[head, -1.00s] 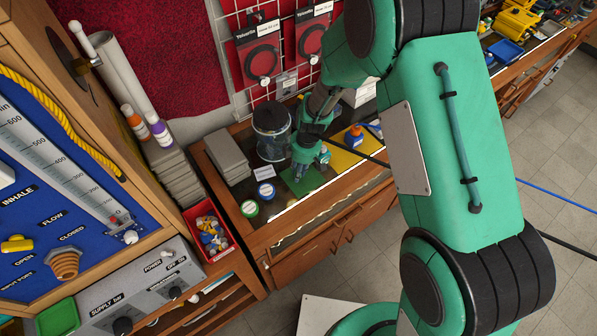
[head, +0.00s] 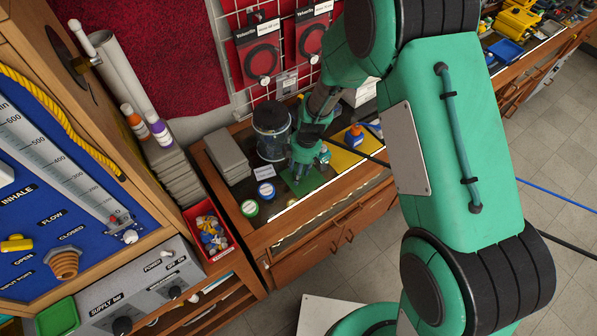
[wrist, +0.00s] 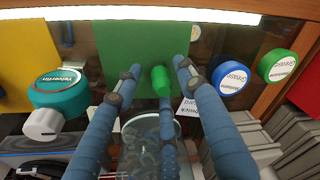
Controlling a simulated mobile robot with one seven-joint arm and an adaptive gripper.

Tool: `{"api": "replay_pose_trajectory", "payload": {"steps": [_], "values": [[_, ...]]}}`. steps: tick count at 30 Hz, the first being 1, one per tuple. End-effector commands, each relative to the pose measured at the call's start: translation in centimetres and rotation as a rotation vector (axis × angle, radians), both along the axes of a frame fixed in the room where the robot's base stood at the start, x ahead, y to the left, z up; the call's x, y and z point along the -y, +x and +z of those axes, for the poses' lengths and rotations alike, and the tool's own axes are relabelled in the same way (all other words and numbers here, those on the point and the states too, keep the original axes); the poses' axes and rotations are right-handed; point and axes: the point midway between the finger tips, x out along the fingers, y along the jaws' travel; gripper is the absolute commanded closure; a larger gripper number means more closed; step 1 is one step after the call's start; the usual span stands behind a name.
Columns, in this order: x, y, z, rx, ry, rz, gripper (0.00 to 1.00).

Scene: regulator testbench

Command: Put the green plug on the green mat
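The green mat (wrist: 140,45) lies flat on the bench top in the wrist view, and its front part shows in the head view (head: 302,186). The small green plug (wrist: 161,82) appears over the mat, towards its lower right part in the wrist view. My gripper (wrist: 157,76) is open, with gaps between the plug and the fingers on its left and right. The third finger comes up just below the plug and overlaps its lower end in the picture, so contact there is unclear. In the head view my gripper (head: 305,160) hides the plug.
A clear jar (head: 271,132) stands close left of my gripper. Blue-lidded (head: 266,191) and green-lidded (head: 250,208) containers stand left of the mat. Grey stacked blocks (head: 228,156) stand farther left.

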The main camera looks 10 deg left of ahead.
Motion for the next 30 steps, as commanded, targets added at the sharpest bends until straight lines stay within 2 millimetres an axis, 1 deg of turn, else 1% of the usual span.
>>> {"api": "replay_pose_trajectory", "payload": {"steps": [5, 8, 11, 21, 24, 30], "values": [[0.1, 0.1, 1.0, 0.002, 0.001, 0.0, 0.61], [0.2, 0.2, 2.1, 0.003, 0.002, 0.001, 0.61], [0.4, 0.2, 3.4, 0.002, 0.001, 0.001, 0.61], [1.1, 0.3, 8.9, 0.003, 0.001, 0.0, 0.61], [1.3, 0.3, 10.2, 0.003, 0.002, -0.001, 0.61], [1.5, 0.3, 11.8, 0.001, 0.001, 0.0, 0.61]]}}
